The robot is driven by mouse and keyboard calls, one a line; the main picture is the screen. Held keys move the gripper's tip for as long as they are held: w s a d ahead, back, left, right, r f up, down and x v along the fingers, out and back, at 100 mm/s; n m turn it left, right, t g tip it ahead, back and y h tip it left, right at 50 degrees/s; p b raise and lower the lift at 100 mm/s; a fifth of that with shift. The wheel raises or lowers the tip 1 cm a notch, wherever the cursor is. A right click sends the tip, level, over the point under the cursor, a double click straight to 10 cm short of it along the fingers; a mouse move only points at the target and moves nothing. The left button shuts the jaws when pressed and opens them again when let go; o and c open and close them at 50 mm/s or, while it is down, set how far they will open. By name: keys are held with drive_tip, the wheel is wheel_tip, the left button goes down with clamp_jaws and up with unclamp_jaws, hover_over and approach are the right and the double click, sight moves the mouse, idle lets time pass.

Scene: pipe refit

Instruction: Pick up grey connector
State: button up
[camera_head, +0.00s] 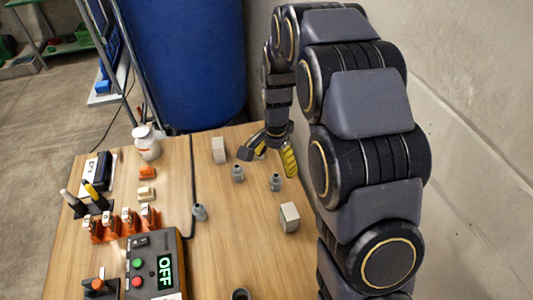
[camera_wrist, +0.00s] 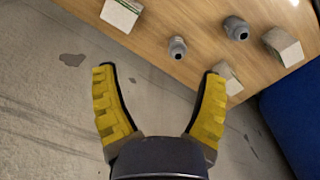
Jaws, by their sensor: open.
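Several small grey connectors stand on the wooden table. One grey connector (camera_head: 237,174) is just in front of my gripper (camera_head: 267,164), and a second (camera_head: 275,183) is to its right. A third grey connector (camera_head: 199,212) lies farther left beside a dark cable. In the wrist view two connectors (camera_wrist: 177,48) (camera_wrist: 236,29) show beyond the fingertips. My gripper (camera_wrist: 160,70) is open and empty, with yellow ridged pads, over the table's far right edge. It is apart from the connectors.
Pale blocks (camera_head: 218,150) (camera_head: 289,217) stand near the connectors; another block (camera_wrist: 228,78) is by the right fingertip in the wrist view. A control box (camera_head: 157,262) reading OFF and orange holders (camera_head: 125,222) are left. A blue barrel (camera_head: 185,60) is behind, a wall right.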

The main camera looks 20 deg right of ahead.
sight(276, 183)
drive_tip(key=w+f+m, duration=0.1)
drive_tip(key=w+f, duration=0.1)
drive_tip(key=f, duration=0.1)
drive_tip(key=w+d+f+m, duration=0.1)
drive_tip(key=w+f, duration=0.1)
drive_tip(key=f, duration=0.1)
drive_tip(key=w+f+m, duration=0.1)
drive_tip(key=f, duration=0.2)
drive_tip(key=shift+w+d+f+m, duration=0.25)
drive_tip(key=shift+w+d+m, duration=0.15)
drive_tip(key=f, duration=0.7)
drive_tip(key=shift+s+d+f, duration=0.2)
drive_tip(key=shift+s+f, duration=0.05)
drive_tip(key=shift+f, duration=0.1)
clamp_jaws()
